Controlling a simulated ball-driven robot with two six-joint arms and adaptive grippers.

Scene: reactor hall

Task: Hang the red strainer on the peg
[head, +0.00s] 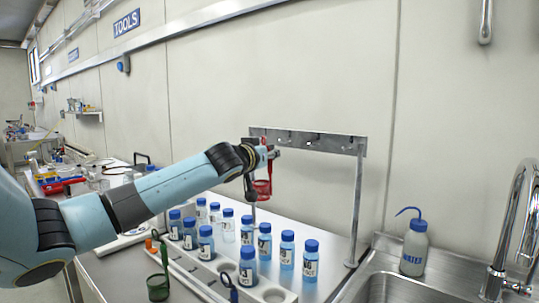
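The red strainer (263,188) hangs with its cup down below my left gripper (270,154), whose arm comes in from the left. The gripper is shut on the strainer's upright red handle, small in view. It is at the left part of the grey metal peg rail (335,143), in front of it. Several short pegs (318,141) show along the rail to the right of the gripper, bare. The rail's left end is partly behind the gripper, so I cannot tell whether the strainer touches a peg there. My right gripper is not in view.
Several blue-capped bottles (287,250) stand on the bench below the rail. A green strainer (158,287) and a dark blue handled tool (228,284) are at the front. The rail's right post (357,205), a wash bottle (414,248) and a sink with tap (510,235) are on the right.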

